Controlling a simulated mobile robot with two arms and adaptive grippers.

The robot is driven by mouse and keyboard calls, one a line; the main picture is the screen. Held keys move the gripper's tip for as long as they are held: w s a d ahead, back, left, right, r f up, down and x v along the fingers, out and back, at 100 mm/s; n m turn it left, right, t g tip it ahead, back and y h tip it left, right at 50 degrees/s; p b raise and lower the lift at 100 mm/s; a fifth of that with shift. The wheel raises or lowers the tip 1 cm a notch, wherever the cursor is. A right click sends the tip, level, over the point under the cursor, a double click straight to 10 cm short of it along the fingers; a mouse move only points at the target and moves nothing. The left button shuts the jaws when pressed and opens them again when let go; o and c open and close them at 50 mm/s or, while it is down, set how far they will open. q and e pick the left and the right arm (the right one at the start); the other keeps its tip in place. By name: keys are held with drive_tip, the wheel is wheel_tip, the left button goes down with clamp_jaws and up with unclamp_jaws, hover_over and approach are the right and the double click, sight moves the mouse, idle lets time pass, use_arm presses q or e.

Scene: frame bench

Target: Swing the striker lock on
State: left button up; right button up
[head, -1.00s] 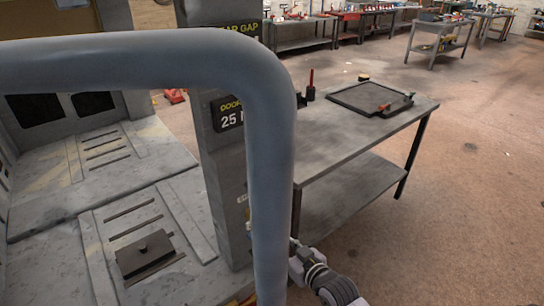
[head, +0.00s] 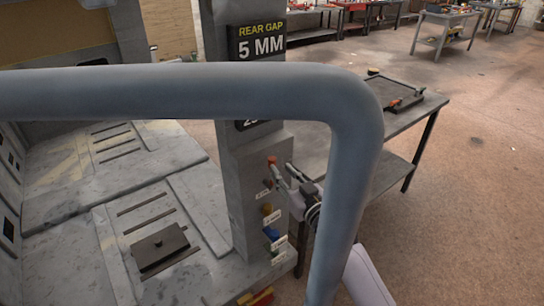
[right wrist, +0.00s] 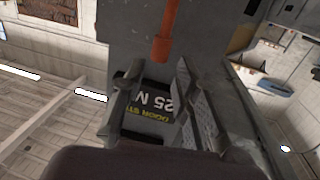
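A grey post (head: 244,165) carries a column of small coloured controls. My right gripper (head: 283,178) is beside the post, close to the red-tipped control. In the right wrist view its fingers (right wrist: 155,80) are apart, with an orange-red rod (right wrist: 162,37) just beyond them. Whether they touch the rod is unclear. My left gripper is not in view.
A thick blue-grey bent tube (head: 230,93) crosses close in front of the head camera, hiding part of the post. A "REAR GAP 5 MM" sign (head: 260,42) sits high on the post. A grey bench (head: 400,120) with a dark tray stands behind to the right.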

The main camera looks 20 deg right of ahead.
sight(274, 162)
drive_tip(key=w, duration=0.3)
drive_tip(key=w+a+p, duration=0.1)
drive_tip(key=w, duration=0.2)
drive_tip(key=shift+w+a, duration=0.15)
drive_tip(key=shift+w, duration=0.25)
clamp_jaws()
idle(0.4)
